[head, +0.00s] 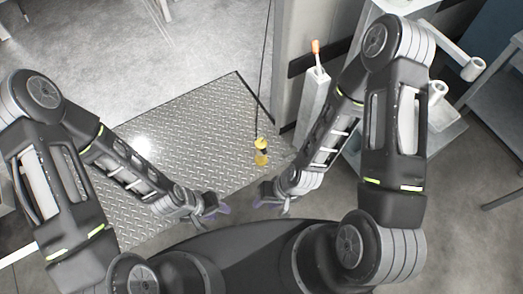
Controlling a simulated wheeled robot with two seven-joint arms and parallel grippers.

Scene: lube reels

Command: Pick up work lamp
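A small yellow and dark object, which looks like the work lamp (261,144), is at the right part of the metal plate, at the lower end of a thin black cable (264,70). I cannot tell whether it hangs just above the plate or touches it. My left gripper (220,208) is below and left of the lamp in the picture, apart from it. My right gripper (262,199) is below the lamp, also apart from it. Both have purplish fingertips and no object shows in them. The finger gaps are too small to read.
A diamond-tread metal plate (190,140) lies on the grey floor. A pale post with an orange-tipped item (316,50) stands behind my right arm. A grey rack with reel arms (465,65) is at the right. Open floor (110,60) lies beyond the plate.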

